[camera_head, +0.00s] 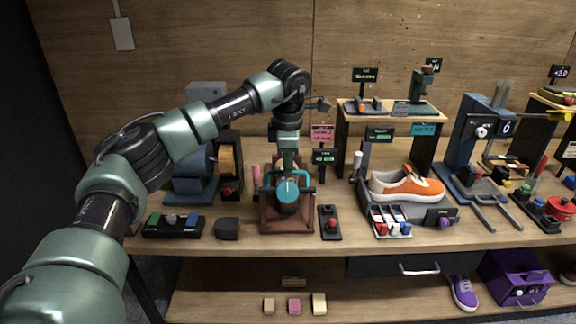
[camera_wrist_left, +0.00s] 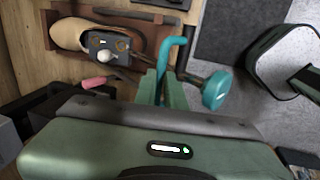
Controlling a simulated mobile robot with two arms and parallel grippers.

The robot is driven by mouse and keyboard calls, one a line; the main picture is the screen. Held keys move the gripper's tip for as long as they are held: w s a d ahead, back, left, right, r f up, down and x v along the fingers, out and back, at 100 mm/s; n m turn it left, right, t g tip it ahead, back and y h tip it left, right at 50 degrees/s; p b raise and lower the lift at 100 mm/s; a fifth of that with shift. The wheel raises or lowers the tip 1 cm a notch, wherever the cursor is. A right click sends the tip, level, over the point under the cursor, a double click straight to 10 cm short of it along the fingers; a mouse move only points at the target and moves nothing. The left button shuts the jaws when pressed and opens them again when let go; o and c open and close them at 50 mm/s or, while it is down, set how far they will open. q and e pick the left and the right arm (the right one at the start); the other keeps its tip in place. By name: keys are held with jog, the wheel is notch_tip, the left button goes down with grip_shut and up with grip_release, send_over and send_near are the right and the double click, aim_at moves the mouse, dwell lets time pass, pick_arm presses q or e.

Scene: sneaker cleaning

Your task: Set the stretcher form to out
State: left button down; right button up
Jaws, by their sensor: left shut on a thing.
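The shoe stretcher is a brown wooden frame (camera_head: 266,222) at the bench's front middle. In the left wrist view its frame (camera_wrist_left: 128,14) holds a tan foot-shaped form (camera_wrist_left: 70,33) with a dark block and light knob beside it. A teal crank (camera_head: 287,190) stands at the stretcher; in the wrist view a bent teal bar (camera_wrist_left: 172,45) and a round teal end (camera_wrist_left: 216,90) show. My left gripper (camera_head: 288,164) comes down from above, and in the wrist view its fingers (camera_wrist_left: 161,91) are shut on the teal bar. The gripped part is partly hidden. My right gripper is out of view.
A small stand with a red button (camera_head: 331,222) is right of the stretcher. An orange sneaker (camera_head: 405,186) is farther right. A three-colour block tray (camera_head: 174,225) and dark block (camera_head: 227,229) lie left. Small signs (camera_head: 324,157) stand behind. A lower shelf holds a purple shoe (camera_head: 462,291).

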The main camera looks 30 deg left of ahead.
pick_arm(q)
jog(key=shift+d+r, duration=0.1)
jog(key=c, duration=1.6)
grip_release()
jog(key=shift+o, duration=0.5)
jog(key=shift+s+d+r, duration=0.1)
jog(key=shift+s, duration=0.1)
jog(key=shift+w+r, duration=0.1)
jog(key=shift+r, duration=0.1)
jog(key=b+v, duration=0.1)
jog(key=v, duration=0.6)
jog(key=shift+r, duration=0.2)
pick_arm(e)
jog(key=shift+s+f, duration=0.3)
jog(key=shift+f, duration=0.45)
pick_arm(q)
jog(key=shift+d, duration=0.1)
